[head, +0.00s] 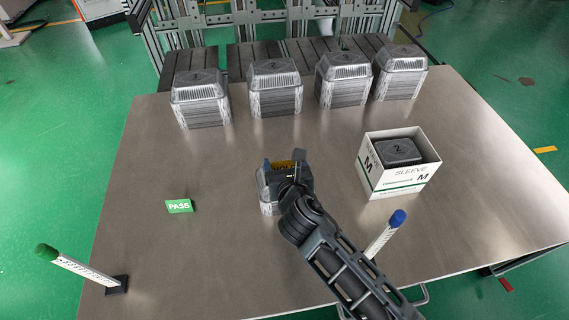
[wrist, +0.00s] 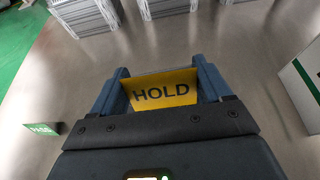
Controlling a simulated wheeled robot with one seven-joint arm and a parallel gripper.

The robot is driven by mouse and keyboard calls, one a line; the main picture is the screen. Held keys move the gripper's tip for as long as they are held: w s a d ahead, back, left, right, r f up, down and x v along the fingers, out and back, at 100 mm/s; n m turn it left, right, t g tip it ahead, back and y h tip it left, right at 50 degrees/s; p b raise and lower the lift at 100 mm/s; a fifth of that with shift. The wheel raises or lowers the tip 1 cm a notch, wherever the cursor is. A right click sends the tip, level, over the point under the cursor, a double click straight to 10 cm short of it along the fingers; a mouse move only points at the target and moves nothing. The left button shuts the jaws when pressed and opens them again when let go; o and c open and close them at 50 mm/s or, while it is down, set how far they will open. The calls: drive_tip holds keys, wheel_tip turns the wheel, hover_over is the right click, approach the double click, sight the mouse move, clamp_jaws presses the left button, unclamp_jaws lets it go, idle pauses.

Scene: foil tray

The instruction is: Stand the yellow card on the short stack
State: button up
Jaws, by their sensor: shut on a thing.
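The yellow card (head: 286,167), marked HOLD, is between the fingers of my gripper (head: 288,162). It also shows in the wrist view (wrist: 163,91), upright and facing the camera, with a blue-grey finger at each side. A short grey stack of foil trays (head: 267,200) stands on the table below my gripper in the head view. My gripper and arm hide much of it. I cannot tell whether the card touches its top. The stack is hidden in the wrist view.
Several taller tray stacks (head: 275,92) line the back of the table (head: 340,130). A white sleeve box (head: 392,178) holding trays stands at right. A green PASS card (head: 179,206) is at left. A green-topped post (head: 85,270) and a blue-topped post (head: 383,236) stand near the front.

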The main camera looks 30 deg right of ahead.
drive_tip(key=o, duration=0.9)
drive_tip(key=shift+o, duration=0.2)
drive_tip(key=shift+s+r, duration=0.1)
drive_tip(key=shift+r, duration=0.05)
drive_tip(key=p+v, duration=0.1)
drive_tip(key=v, duration=1)
drive_tip(key=shift+s+r, duration=0.2)
drive_tip(key=shift+s, duration=0.15)
drive_tip(key=shift+s+a, duration=0.1)
drive_tip(key=shift+a, duration=0.05)
